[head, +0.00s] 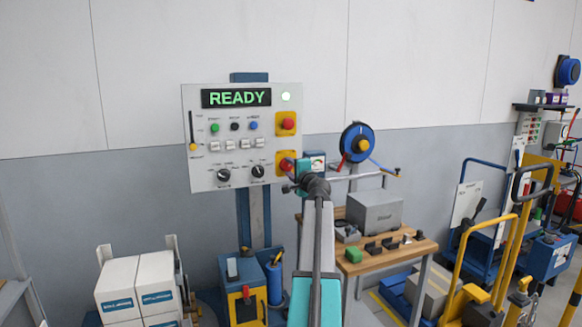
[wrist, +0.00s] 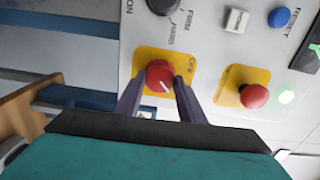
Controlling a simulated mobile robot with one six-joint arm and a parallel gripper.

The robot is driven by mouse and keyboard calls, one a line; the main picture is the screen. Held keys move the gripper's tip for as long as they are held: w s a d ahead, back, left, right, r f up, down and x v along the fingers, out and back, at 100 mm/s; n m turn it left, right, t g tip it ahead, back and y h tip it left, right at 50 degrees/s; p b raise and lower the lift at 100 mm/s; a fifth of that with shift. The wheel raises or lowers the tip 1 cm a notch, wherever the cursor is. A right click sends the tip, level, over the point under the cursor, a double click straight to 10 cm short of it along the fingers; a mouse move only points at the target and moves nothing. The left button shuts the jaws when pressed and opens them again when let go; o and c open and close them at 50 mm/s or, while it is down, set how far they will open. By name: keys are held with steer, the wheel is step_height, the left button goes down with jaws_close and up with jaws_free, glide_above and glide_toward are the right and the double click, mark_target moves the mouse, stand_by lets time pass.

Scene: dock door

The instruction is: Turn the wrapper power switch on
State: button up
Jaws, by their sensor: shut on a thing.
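The wrapper control panel (head: 205,105) is a pale board on a blue post, and its display (head: 236,98) reads READY in green. The power switch (wrist: 158,75) is a red rotary knob with a white pointer mark on a yellow plate; a label that looks like OFF shows beside it. In the head view the switch (head: 286,163) is at the panel's lower right, partly covered by my arm. My gripper (wrist: 160,88) is shut on the knob, one finger on each side. The white mark slants between the fingers in the wrist view.
A red mushroom button (head: 288,123) on a yellow plate sits just above the switch, under a lit pale-green lamp (head: 285,97). Black dials (head: 258,171) are close to its left. A wooden table (head: 400,252) with a grey box (head: 374,211) stands at the right.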

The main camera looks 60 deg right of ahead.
steer(key=shift+s, duration=0.1)
stand_by(0.3)
steer(key=o, duration=1.1)
steer(key=shift+c, duration=0.2)
steer(key=b+v, duration=0.1)
steer(key=v, duration=1.2)
steer(key=shift+s+a, duration=0.3)
